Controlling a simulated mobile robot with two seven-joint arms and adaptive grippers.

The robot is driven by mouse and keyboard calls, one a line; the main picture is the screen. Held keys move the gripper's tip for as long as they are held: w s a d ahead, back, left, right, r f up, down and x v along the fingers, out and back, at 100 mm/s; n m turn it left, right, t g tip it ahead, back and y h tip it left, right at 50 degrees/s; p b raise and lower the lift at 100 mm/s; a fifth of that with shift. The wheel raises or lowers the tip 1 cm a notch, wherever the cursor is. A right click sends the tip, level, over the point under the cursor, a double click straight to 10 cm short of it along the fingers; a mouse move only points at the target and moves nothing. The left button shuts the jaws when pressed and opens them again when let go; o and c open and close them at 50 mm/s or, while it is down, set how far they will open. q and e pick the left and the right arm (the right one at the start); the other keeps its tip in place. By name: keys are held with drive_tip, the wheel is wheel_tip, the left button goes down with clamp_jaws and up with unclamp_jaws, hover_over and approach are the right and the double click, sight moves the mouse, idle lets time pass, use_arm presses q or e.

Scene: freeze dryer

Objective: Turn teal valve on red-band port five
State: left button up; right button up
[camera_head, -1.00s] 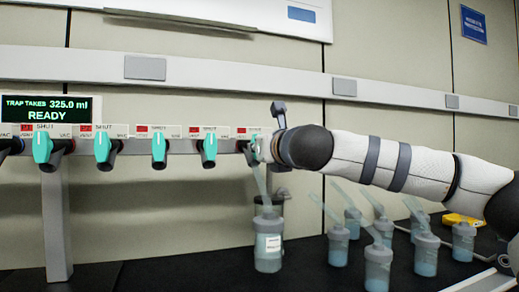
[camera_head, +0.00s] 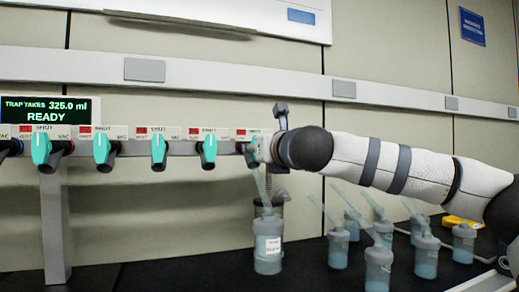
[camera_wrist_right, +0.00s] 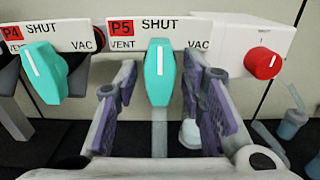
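The teal valve (camera_wrist_right: 160,72) on port five sits under a white label with a red P5 tag (camera_wrist_right: 121,28). Its white line is vertical, pointing up at SHUT, with VENT to the left and VAC to the right. My right gripper (camera_wrist_right: 158,92) is open, one purple-padded finger on each side of the valve, apparently with gaps on both sides. In the head view my right wrist and arm (camera_head: 300,148) reach in from the right to the manifold's right end and mostly hide valve five. My left gripper is not in view.
The P4 teal valve (camera_wrist_right: 43,70) is close on the left; a red knob (camera_wrist_right: 263,63) on a white box is on the right. A flask (camera_head: 268,245) is below port five. Several flasks (camera_head: 378,268) stand on the black bench. The display (camera_head: 45,109) reads 325.0 ml, READY.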

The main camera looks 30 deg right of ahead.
drive_tip(key=v, duration=1.2)
drive_tip(key=shift+f, duration=0.1)
